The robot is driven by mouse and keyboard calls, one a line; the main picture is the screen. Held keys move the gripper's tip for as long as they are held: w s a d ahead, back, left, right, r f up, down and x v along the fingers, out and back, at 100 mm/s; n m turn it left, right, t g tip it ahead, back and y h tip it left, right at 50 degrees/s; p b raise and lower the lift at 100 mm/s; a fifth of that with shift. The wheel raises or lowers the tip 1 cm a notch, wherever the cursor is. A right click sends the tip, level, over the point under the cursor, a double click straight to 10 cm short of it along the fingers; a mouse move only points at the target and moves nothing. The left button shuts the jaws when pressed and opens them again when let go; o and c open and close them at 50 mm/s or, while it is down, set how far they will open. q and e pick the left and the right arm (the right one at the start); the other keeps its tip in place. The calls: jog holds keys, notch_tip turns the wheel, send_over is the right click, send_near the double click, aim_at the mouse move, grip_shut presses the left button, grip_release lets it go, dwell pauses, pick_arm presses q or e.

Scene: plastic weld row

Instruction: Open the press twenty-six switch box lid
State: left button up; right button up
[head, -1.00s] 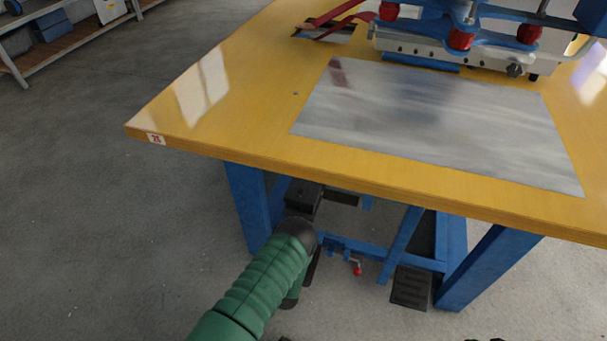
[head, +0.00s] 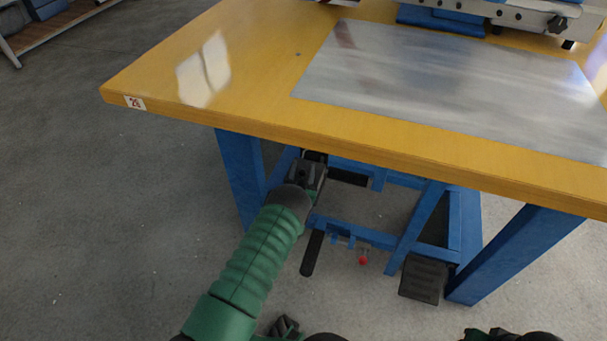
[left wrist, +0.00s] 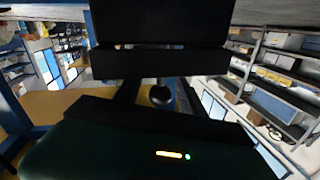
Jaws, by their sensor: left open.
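The press table (head: 180,110) has a yellow top, and a small label (head: 134,102) at its left front corner appears to read 26. My left gripper (head: 315,160) is at the end of my green arm, just below the table's front edge near the left front leg. It is open. In the left wrist view dark bars cross the middle and top, and a dark round knob (left wrist: 160,95) shows between two dark uprights. I cannot make out a switch box or its lid in either view; the table's underside is hidden in the head view.
A blue left front leg (head: 240,180) and blue lower frame stand close to my left arm. A black pedal (head: 424,278) and a red knob (head: 363,260) are low under the table. A grey sheet (head: 450,85) lies on top. The floor left is clear.

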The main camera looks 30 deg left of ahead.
pick_arm(q)
jog(key=shift+w+a+r, duration=0.1)
jog(key=shift+w+a, duration=0.2)
jog(key=shift+w, duration=0.3)
grip_shut()
dwell(1.0)
